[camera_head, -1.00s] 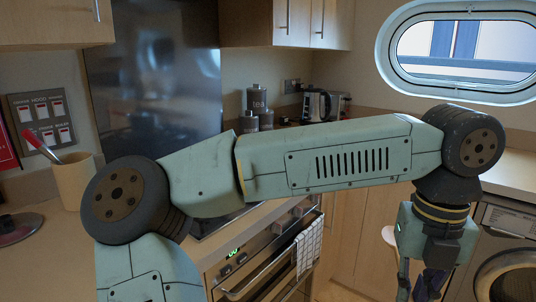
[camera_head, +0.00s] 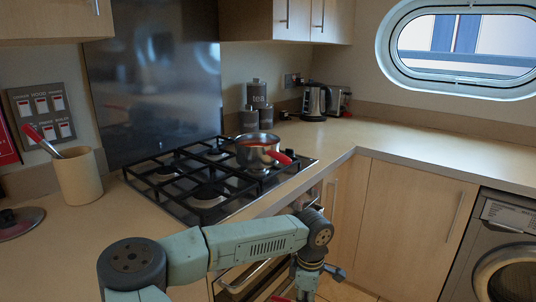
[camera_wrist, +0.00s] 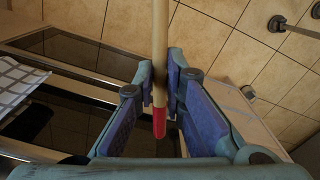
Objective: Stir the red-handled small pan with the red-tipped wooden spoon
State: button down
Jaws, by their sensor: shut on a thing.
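The small pan (camera_head: 257,155) is silver with a red handle (camera_head: 279,157) and stands on the right part of the hob; something reddish shows inside it. My gripper (camera_wrist: 161,78) is shut on the wooden spoon (camera_wrist: 160,38), whose red tip (camera_wrist: 159,122) points back toward the wrist. The spoon's far end runs out of the top of the wrist view, so its bowl is hidden. In the head view my gripper is low in front of the oven, below the pan and apart from it, partly cut off by the lower edge.
A beige crock (camera_head: 78,177) holds another red-ended utensil (camera_head: 41,139). A glass lid (camera_head: 18,222) lies at the left edge. The black hob grates (camera_head: 205,192) stand around the pan. Canisters (camera_head: 249,119) and a kettle (camera_head: 314,103) are behind. The right counter (camera_head: 440,155) is clear.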

jog(key=s+a+f+m, duration=0.2)
jog(key=a+f+m, duration=0.1)
jog(key=f, duration=0.5)
jog(key=s+a+f+m+b, duration=0.1)
jog(key=s+a+f+m, duration=0.1)
jog(key=f+m, duration=0.4)
jog(key=s+a+f+m, duration=0.2)
jog(key=a+f+m, duration=0.2)
jog(key=f, duration=0.6)
jog(key=shift+a+m+b, duration=0.35)
jog(key=shift+a+m, duration=0.05)
jog(key=shift+m, duration=0.3)
